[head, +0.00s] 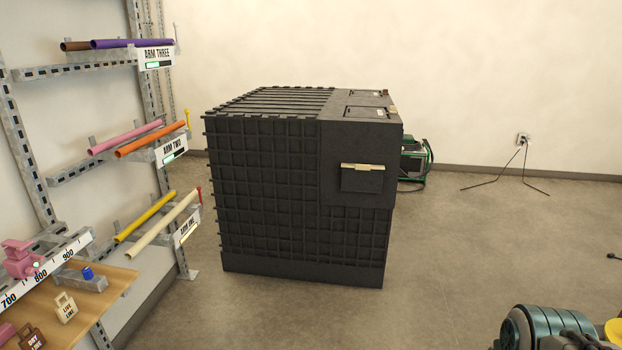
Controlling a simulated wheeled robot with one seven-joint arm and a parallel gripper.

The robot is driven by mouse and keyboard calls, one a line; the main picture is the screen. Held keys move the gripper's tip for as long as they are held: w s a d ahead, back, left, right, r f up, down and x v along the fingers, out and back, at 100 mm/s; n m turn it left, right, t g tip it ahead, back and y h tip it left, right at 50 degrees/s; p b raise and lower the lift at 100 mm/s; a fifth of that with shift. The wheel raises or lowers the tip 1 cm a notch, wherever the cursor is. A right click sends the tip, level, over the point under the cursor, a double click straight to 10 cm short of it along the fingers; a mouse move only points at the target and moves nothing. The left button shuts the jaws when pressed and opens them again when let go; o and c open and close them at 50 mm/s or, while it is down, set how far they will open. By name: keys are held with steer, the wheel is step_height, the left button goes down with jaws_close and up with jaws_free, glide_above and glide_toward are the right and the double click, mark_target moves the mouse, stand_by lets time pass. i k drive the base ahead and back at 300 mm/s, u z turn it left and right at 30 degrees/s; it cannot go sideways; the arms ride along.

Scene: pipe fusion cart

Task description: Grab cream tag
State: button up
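The cream tag (65,308) is at the lower left. It is shaped like a padlock, with a loop at the top and dark lettering that reads LIVE LINE. It is on the wooden shelf (112,286), near the shelf's front part. A brown tag (32,337) of similar shape, with pale lettering that seems to read DRY LINE, is just to its lower left, apart from it.
A large black ribbed cart (265,170) stands mid-floor. The rack at left holds colored pipes, including a cream pipe (165,223) and a yellow pipe (145,217). A pink clamp (22,260) and a blue piece (87,272) are near the tag. Floor right of the cart is mostly clear.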

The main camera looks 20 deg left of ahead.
mark_target(65, 310)
steer(key=u, duration=0.3)
steer(key=i, duration=1.55)
steer(key=u, duration=1.2)
steer(key=i, duration=0.95)
steer(key=u, duration=1.8)
steer(key=i, duration=0.85)
steer(key=u, duration=0.5)
